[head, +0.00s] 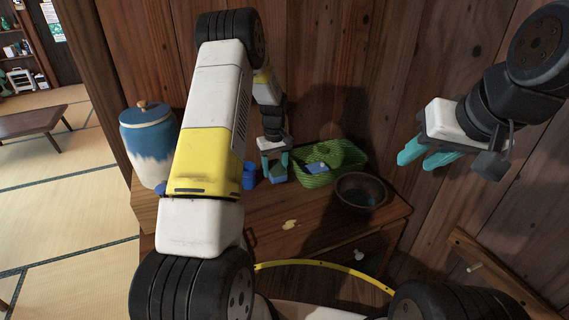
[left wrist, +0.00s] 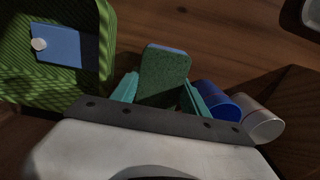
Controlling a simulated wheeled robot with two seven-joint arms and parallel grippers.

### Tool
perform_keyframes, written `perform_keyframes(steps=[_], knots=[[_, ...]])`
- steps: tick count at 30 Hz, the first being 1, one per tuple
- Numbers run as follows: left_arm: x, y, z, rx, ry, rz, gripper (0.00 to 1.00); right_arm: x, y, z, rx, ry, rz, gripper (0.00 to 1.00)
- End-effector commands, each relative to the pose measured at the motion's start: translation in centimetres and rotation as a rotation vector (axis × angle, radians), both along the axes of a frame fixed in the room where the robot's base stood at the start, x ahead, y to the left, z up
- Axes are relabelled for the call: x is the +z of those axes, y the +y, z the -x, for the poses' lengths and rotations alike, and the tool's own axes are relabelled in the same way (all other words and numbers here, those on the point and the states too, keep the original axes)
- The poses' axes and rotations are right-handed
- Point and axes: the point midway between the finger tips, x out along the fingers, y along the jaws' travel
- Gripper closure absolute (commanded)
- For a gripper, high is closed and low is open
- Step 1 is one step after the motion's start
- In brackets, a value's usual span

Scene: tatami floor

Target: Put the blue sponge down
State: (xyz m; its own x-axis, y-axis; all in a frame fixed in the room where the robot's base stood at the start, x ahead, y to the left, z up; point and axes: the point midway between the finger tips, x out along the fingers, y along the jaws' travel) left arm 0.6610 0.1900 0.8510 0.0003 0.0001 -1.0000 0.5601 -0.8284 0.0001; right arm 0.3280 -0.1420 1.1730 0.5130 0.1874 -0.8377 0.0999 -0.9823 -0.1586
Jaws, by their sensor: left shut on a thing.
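My left gripper (head: 273,160) reaches down over the wooden cabinet top, between a blue cup and a green basket. It is shut on the sponge (head: 278,174), which shows blue below the teal fingers. In the left wrist view the sponge (left wrist: 165,77) sits between the fingertips, with a dark green face and a blue edge. I cannot tell whether its lower end touches the wood. My right gripper (head: 427,152) is raised at the right in front of the wooden wall; its teal fingers look apart and nothing shows between them.
The green basket (head: 347,156) holds a blue item (head: 317,167). A dark bowl (head: 361,192) stands right of it. The blue cup (head: 249,176) is close on the left. A blue-and-white jar (head: 149,143) stands at the far left. A small yellowish item (head: 290,224) lies near the front.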

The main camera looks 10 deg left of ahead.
Motion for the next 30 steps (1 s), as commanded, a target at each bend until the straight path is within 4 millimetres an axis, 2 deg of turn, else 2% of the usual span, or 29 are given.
perform_keyframes(steps=[6,17,18,21,30], knots=[[-3.3,-0.1,0.1,0.0,0.002,0.002,0.85,0.0,0.0,0.0,0.0,0.0,0.0,0.66],[-3.8,-0.1,0.1,0.0,0.001,0.001,0.85,0.0,0.0,0.0,0.0,0.0,0.0,0.66],[-3.8,-0.1,0.1,0.0,0.001,0.001,0.45,0.0,0.0,0.0,0.0,0.0,0.0,0.66],[-3.8,-0.1,0.1,0.0,0.001,0.001,0.25,0.0,0.0,0.0,0.0,0.0,0.0,0.66],[-3.8,-0.1,0.1,0.0,0.0,0.0,0.25,0.0,0.0,0.0,0.0,0.0,0.0,0.66]])
